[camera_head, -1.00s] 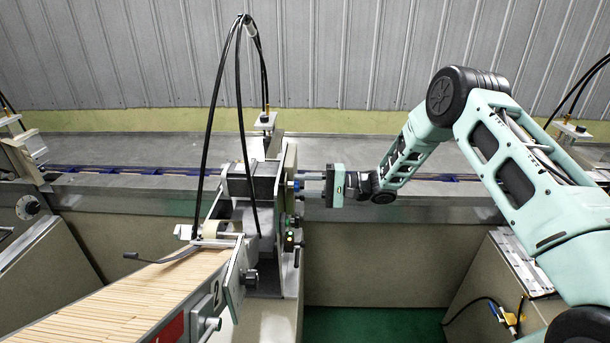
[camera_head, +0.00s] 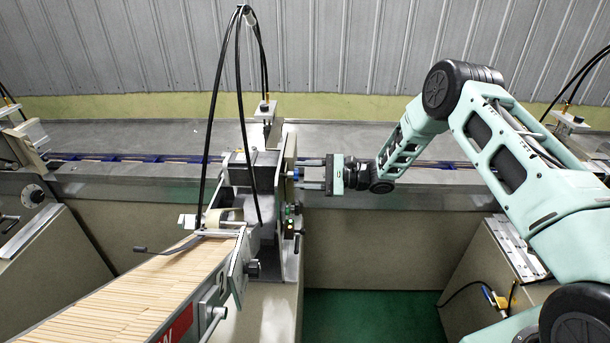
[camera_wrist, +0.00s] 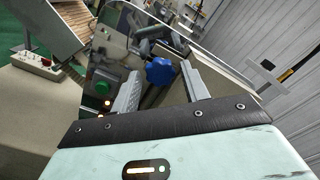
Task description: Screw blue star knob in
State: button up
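The blue star knob (camera_wrist: 160,71) sits on the side of the wrapping machine. In the wrist view it is between the tips of my two grey fingers, with gaps visible on both sides. In the head view a small bit of the blue knob (camera_head: 297,173) shows at the machine's right side. My gripper (camera_head: 300,173) reaches it from the right. Its fingers are spread apart, one above and one below the knob's level. My gripper also shows in the wrist view (camera_wrist: 162,68), open and holding nothing. The knob's thread is hidden.
Black hoses (camera_head: 211,120) arch above the machine. Green and dark buttons (camera_head: 290,215) lie just below the knob. A chute of wooden sticks (camera_head: 130,295) slopes to the lower left. A grey bench (camera_head: 400,140) runs behind. Open space lies right of the machine, below my arm.

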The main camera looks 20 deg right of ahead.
jog(key=n+b, duration=2.3)
jog(key=n, duration=0.4)
